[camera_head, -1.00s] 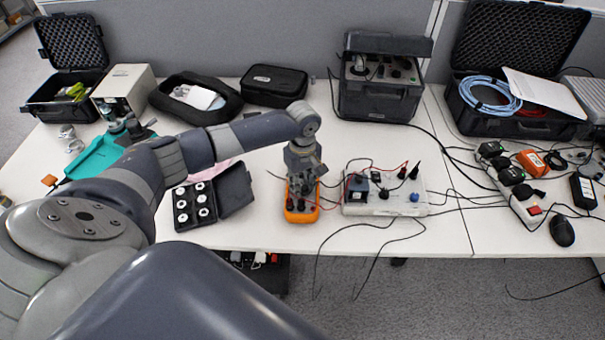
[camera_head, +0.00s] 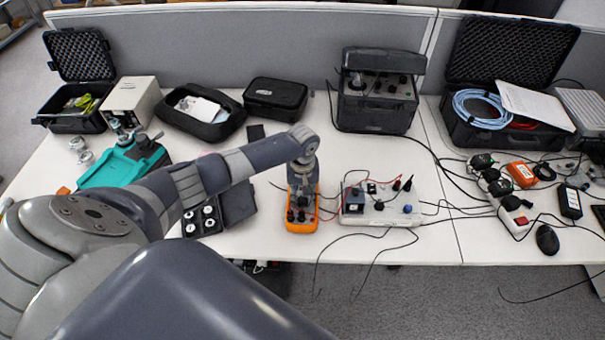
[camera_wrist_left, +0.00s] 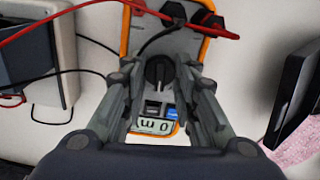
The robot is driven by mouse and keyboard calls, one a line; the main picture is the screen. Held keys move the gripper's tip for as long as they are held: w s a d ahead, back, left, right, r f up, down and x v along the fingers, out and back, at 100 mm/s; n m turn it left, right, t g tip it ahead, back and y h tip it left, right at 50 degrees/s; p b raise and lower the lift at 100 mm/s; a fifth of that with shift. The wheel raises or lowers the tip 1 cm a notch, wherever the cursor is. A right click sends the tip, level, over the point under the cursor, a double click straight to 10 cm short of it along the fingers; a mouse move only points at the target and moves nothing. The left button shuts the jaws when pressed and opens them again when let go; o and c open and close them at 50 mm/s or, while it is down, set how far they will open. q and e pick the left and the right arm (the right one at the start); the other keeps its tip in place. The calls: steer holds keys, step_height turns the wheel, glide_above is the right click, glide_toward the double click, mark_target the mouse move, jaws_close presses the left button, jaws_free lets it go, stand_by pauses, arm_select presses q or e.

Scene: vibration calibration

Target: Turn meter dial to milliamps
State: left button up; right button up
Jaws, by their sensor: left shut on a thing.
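The orange multimeter (camera_head: 301,224) lies on the white table near its front edge, below my left gripper (camera_head: 301,190). In the left wrist view the orange-edged meter (camera_wrist_left: 137,30) shows its black round dial (camera_wrist_left: 159,72) between the two fingers of my left gripper (camera_wrist_left: 160,85). The fingers are closed in around the dial from both sides. Part of the meter's display (camera_wrist_left: 155,126) shows beneath the gripper, with the digits partly hidden. Red and black leads are plugged in at the meter's far end in this view. My right gripper does not show.
A white board with terminals and leads (camera_head: 415,190) stands right of the meter. An open black case of round weights (camera_head: 238,200) is on its left. Loose cables hang over the table's front edge. A grey instrument case (camera_head: 376,112) stands behind.

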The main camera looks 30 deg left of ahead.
mark_target(303, 198)
arm_select(q)
steer(key=shift+m, duration=0.5)
steer(key=o, duration=1.1)
step_height(303, 198, up, 12)
steer(key=shift+c, duration=0.5)
